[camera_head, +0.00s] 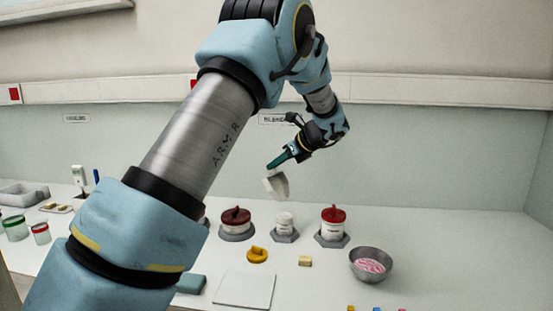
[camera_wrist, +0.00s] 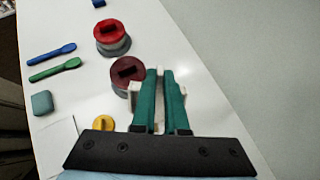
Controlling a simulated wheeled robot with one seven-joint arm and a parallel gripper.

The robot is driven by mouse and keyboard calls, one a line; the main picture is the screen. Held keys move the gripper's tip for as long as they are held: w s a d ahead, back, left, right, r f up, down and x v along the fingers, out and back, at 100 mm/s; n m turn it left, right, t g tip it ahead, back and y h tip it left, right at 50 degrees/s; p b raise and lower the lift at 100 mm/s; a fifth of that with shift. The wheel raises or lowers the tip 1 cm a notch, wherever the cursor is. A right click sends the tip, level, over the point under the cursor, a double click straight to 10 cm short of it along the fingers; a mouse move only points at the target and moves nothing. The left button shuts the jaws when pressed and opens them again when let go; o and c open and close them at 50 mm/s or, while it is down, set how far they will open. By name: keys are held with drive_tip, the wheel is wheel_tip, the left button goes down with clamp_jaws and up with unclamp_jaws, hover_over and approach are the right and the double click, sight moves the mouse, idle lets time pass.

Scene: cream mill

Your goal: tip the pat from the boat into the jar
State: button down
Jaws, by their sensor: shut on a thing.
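My gripper (camera_head: 287,157) is shut on a white boat (camera_head: 277,186) and holds it in the air above the bench, tilted steeply downward. In the wrist view the green fingers of my gripper (camera_wrist: 160,76) have the boat (camera_wrist: 159,112) between them. Below the boat stands an open-looking white jar (camera_head: 284,221) on a grey hexagonal base. A gap shows between boat and jar. The jar is hidden in the wrist view behind the fingers and boat. I cannot see a pat in the boat or tell whether one is in the jar.
Lidded jars flank the white jar: dark red (camera_head: 235,218) on the left, red (camera_head: 333,218) on the right. In front are a yellow lid (camera_head: 257,254), a small pale yellow block (camera_head: 305,261), a bowl with pink contents (camera_head: 371,268) and a white pad (camera_head: 244,290). The right bench is clear.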

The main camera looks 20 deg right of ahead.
drive_tip(key=shift+w+a+r+g+h+p, duration=0.15)
drive_tip(key=shift+r+g+h+p, duration=0.35)
drive_tip(key=shift+p, duration=1.4)
drive_tip(key=shift+w+a+r+g+h+p, duration=0.15)
drive_tip(key=shift+r+g+h+p, duration=0.4)
drive_tip(key=shift+p, duration=1.3)
drive_tip(key=shift+w+a+f+g+b, duration=0.15)
drive_tip(key=shift+w+g+b, duration=0.15)
drive_tip(key=shift+g, duration=0.25)
drive_tip(key=shift+w+a+r+g+h, duration=0.1)
drive_tip(key=shift+r+g+h, duration=0.1)
drive_tip(key=shift+g+h, duration=0.2)
drive_tip(key=g, duration=0.1)
drive_tip(key=r+g+h, duration=0.1)
drive_tip(key=w+r+g+h, duration=0.1)
drive_tip(key=shift+a+g+h, duration=0.25)
drive_tip(key=shift+g, duration=0.05)
drive_tip(key=shift+s+r+g+h, duration=0.1)
drive_tip(key=shift+r+g+h, duration=0.15)
drive_tip(key=shift+g, duration=0.25)
